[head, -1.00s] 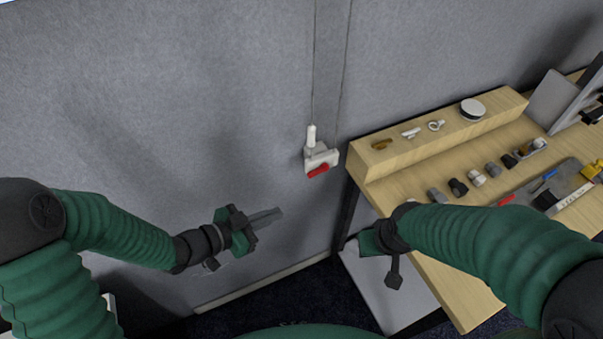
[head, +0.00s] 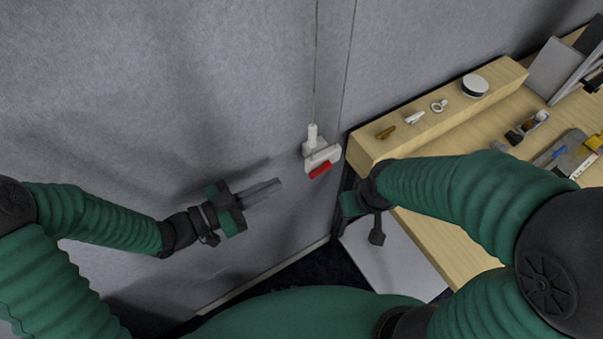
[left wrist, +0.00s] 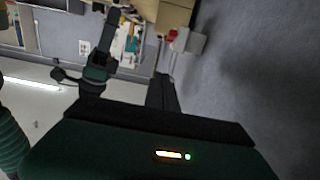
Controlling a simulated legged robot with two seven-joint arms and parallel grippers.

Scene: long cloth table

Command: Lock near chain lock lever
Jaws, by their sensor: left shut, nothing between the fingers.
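The chain lock is a white box (head: 316,153) on the grey wall, with a red lever (head: 320,170) low on its front and a cord or chain running up from it. In the left wrist view the red lever (left wrist: 172,34) shows near the top, small. My left gripper (head: 278,183) is shut and empty, left of the lock and a little lower, apart from it. Its fingers (left wrist: 160,92) point toward the lock in the left wrist view. My right gripper (head: 362,208) is below and right of the lock, seen from behind; its fingers are not clear.
A wooden table (head: 437,243) stands to the right, with a raised ledge (head: 404,150) near the lock holding small items. Tools and parts lie farther right. The wall (head: 200,90) left of the lock is bare.

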